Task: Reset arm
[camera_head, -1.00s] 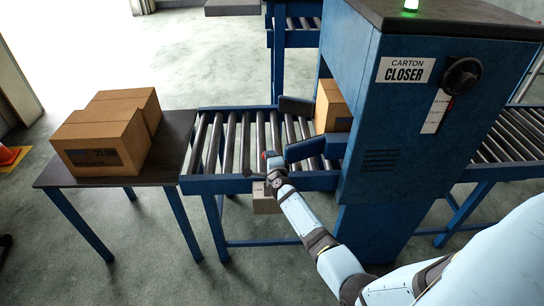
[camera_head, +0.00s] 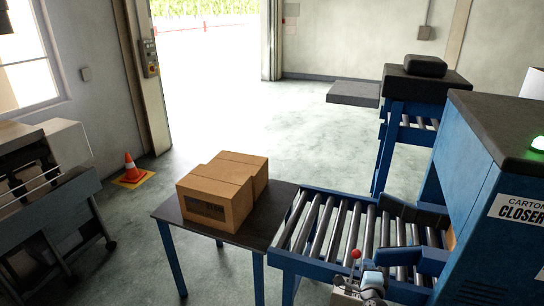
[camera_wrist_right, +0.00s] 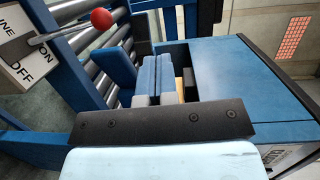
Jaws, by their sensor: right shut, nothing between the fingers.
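My right gripper (camera_head: 373,281) shows at the bottom of the head view, in front of the roller conveyor (camera_head: 322,228). Its fingers also show in the right wrist view (camera_wrist_right: 153,78), together and empty. A lever with a red ball (camera_head: 355,254) stands close by the gripper. In the right wrist view the red ball (camera_wrist_right: 101,19) and its ON/OFF plate (camera_wrist_right: 30,52) are left of the fingers and apart from them. The blue carton closer (camera_head: 478,190) stands at the right. My left gripper is out of view.
Two cardboard cartons (camera_head: 222,190) sit on a dark side table (camera_head: 265,215) left of the conveyor. A traffic cone (camera_head: 131,168) stands on the floor at the left, near a grey machine (camera_head: 50,190). Open floor lies behind the table, towards the bright doorway.

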